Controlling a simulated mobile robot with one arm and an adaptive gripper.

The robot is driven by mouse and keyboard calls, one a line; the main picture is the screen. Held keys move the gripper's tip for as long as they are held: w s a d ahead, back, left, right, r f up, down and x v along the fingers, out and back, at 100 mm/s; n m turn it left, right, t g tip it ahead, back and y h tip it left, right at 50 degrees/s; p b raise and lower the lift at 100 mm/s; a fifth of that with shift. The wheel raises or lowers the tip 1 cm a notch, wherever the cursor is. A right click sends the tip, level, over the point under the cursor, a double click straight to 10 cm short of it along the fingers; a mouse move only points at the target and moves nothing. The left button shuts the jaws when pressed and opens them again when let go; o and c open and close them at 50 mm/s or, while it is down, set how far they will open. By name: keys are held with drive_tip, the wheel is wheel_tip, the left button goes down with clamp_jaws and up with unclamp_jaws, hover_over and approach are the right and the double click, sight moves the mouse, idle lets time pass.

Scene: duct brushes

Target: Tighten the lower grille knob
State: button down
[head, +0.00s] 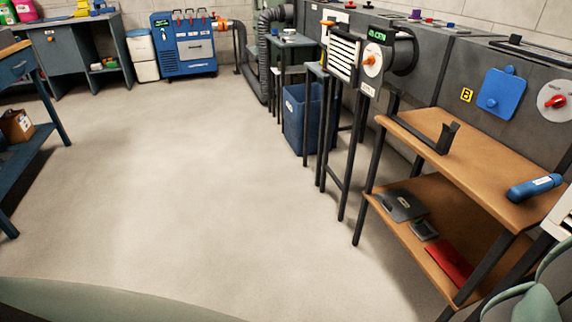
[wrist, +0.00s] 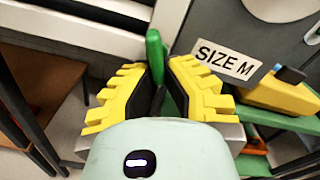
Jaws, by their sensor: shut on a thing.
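In the wrist view my gripper (wrist: 160,70) has its yellow ridged fingers closed on the two sides of an upright green knob (wrist: 154,48). The knob's upper part stands out above the fingers, and its lower part is hidden between them. A pale slatted grille (wrist: 70,22) is behind it at the upper left. I cannot see how far the knob is turned. In the head view my gripper is not seen; only pale green parts of my arm show at the lower right. A white slatted piece is cut off at that view's right edge (head: 560,212).
A "SIZE M" label (wrist: 225,60) is right of the knob, with a yellow object (wrist: 280,97) below it. In the head view a wooden-topped bench (head: 480,165) holds a blue cylindrical tool (head: 535,187). Another slatted grille (head: 343,52) stands farther back.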

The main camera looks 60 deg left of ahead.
drive_tip(key=m+p, duration=0.1)
drive_tip(key=m, duration=0.2)
drive_tip(key=shift+a, duration=0.15)
drive_tip(key=shift+w+a+f+m+p, duration=0.1)
drive_tip(key=shift+a+f+m+p, duration=0.1)
drive_tip(key=shift+m+p, duration=0.5)
drive_tip(key=c, duration=1)
unclamp_jaws()
drive_tip(key=shift+c, duration=0.2)
drive_tip(key=v, duration=1.2)
drive_tip(key=shift+r, duration=0.15)
